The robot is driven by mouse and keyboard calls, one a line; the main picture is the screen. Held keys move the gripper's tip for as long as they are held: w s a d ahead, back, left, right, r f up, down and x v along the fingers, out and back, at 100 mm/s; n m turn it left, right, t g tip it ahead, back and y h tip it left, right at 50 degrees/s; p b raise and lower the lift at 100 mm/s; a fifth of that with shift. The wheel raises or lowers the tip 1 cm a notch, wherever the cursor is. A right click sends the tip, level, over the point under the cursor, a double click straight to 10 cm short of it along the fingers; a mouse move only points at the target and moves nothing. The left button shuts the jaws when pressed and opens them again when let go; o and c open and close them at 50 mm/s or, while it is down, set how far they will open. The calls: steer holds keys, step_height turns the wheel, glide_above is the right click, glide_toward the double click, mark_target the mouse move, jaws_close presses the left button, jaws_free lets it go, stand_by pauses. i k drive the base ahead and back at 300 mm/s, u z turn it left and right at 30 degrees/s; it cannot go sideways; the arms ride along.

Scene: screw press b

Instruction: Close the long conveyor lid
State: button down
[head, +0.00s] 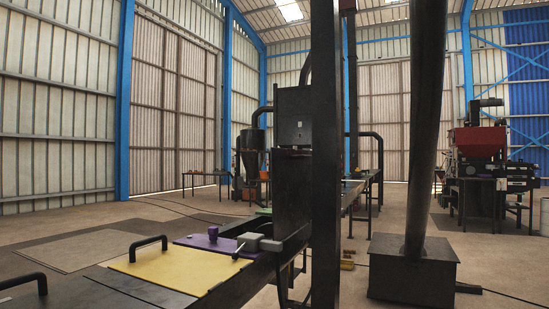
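A long dark conveyor body (248,285) runs from the lower left toward the middle. A flat yellow panel (175,270) lies on it, with a black arched handle (149,246) near its far left edge. A second black handle (24,283) stands on a dark flat cover (95,292) at the lower left. A tall dark upright panel (290,190) stands at the conveyor's far part; I cannot tell whether it is a raised lid or a fixed housing. Which part is the long lid is unclear. My gripper is not in view.
A purple plate (207,243) with small purple and grey parts lies beyond the yellow panel. A dark post (326,160) and a thick slanted pipe on a box (412,270) block the right side. A red-topped machine (480,145) stands back right. Floor at left is open.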

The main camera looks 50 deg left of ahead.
mark_target(292, 186)
steer(key=u, duration=0.8)
steer(key=i, duration=0.85)
steer(key=u, duration=0.9)
